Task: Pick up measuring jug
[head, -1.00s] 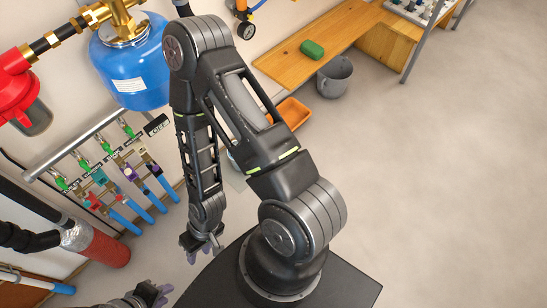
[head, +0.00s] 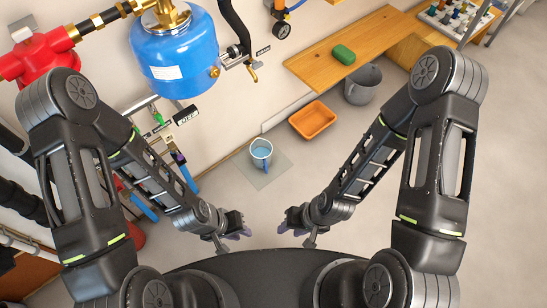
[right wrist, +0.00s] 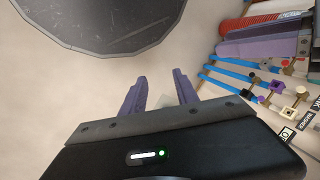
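The measuring jug (head: 261,150) is a small pale jug with a blue handle, and its inside looks light blue. It stands upright on a thin mat (head: 284,164) on the floor near the wall. My left gripper (head: 246,233) is below and left of the jug in the head view, apart from it; whether its fingers are parted cannot be made out. My right gripper (head: 283,228) is below and right of the jug, also apart from it. In the right wrist view its two purple fingers (right wrist: 162,92) are spread with nothing between them.
An orange tray (head: 313,119) and a grey bucket (head: 362,84) stand on the floor right of the jug. A wooden bench (head: 330,68) holds a green sponge (head: 344,54). A blue tank (head: 175,55) and pipework line the wall at left. Floor around the jug is open.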

